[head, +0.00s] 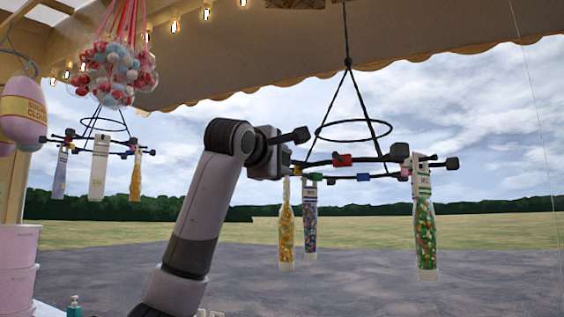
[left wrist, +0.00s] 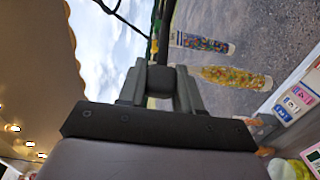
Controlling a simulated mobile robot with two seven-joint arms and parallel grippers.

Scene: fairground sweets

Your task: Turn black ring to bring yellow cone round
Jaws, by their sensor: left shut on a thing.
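The black ring (head: 385,159) hangs level from black straps at the right of the head view, with coloured clips and black knobs around it. The yellow cone (head: 286,240), a clear bag of yellowish sweets, hangs at its left side, close by my gripper. It also shows in the left wrist view (left wrist: 236,78). My left gripper (head: 283,160) is at the ring's left edge. In the left wrist view its fingers (left wrist: 160,78) are shut on a black knob of the ring. In the head view the fingertips are mostly hidden. My right gripper is out of view.
A blue cone (head: 310,228) hangs just behind the yellow one, and a green cone (head: 426,235) hangs at the ring's right. A second hanging ring (head: 100,138) with cones is at the left. Pink tubs (head: 15,262) stand lower left. Open air surrounds the hanging cones.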

